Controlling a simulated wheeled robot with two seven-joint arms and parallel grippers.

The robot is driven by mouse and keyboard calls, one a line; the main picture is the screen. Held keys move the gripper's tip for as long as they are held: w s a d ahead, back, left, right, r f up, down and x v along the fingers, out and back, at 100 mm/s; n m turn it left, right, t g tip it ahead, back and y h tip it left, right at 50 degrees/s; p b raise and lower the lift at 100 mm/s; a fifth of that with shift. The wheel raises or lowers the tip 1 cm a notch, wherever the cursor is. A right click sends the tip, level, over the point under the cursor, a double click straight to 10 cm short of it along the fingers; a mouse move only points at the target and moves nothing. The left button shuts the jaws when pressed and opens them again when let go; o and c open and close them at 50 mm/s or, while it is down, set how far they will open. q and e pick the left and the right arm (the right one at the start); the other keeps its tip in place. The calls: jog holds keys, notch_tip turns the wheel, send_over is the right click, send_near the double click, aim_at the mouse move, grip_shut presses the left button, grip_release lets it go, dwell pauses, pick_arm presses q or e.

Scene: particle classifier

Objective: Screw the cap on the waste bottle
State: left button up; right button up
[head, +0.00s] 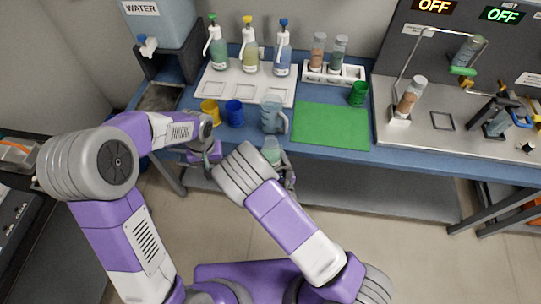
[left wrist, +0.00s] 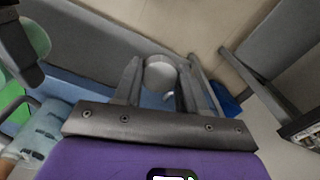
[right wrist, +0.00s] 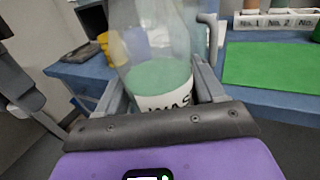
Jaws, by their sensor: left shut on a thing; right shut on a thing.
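The waste bottle (right wrist: 157,80) is clear, holds green contents and has a white label partly reading "WAS". My right gripper (right wrist: 155,100) is shut around its lower part and holds it upright in front of the table edge; the bottle also shows in the head view (head: 271,150). My left gripper (left wrist: 160,92) is shut on a round grey cap (left wrist: 160,73). In the head view my left gripper (head: 212,158) is to the left of the bottle and apart from it. The bottle's mouth is out of the right wrist view, and my right fingers are largely hidden in the head view.
A clear jug (head: 271,115), a blue cup (head: 235,113) and a yellow cup (head: 210,112) stand near the table's front edge. A green mat (head: 330,125) lies bare to the right. Several pump bottles and a vial rack (head: 335,72) stand behind.

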pick_arm(q)
jog(key=w+d+r+n, duration=0.2)
jog(key=w+d+r, duration=0.2)
jog(key=d+r, duration=0.55)
notch_tip(320, 180, up, 8)
jog(key=n, duration=0.2)
send_over(272, 144)
jog(key=shift+f, duration=1.95)
jog(key=shift+f, duration=0.9)
jog(key=shift+f, duration=0.55)
